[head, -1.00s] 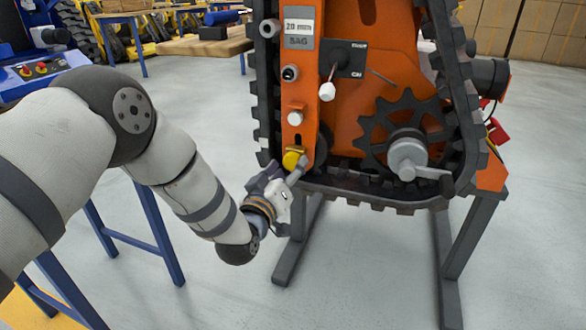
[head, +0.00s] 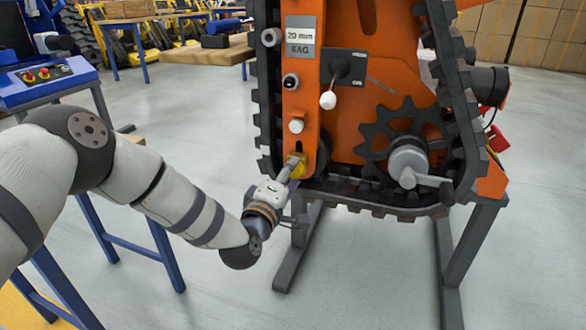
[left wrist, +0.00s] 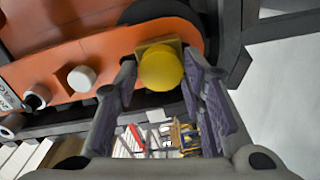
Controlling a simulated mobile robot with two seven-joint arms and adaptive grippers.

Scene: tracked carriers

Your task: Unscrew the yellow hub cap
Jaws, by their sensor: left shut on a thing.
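The yellow hub cap (head: 299,165) sits at the lower end of the orange track frame (head: 301,104), partly hidden by my left gripper (head: 293,172). In the left wrist view the round yellow cap (left wrist: 161,69) stands on a squarish yellow base, between the two pads of my left gripper (left wrist: 160,78). The gripper is shut on the cap from below and the front. The cap is still against the orange frame. The right gripper is not in view.
A black track (head: 466,120) loops around the frame, with a toothed sprocket (head: 408,150) to the right. A white-tipped lever (head: 328,100) and a white knob (head: 296,126) stick out above the cap. A blue-legged table stands at left. The floor in front is clear.

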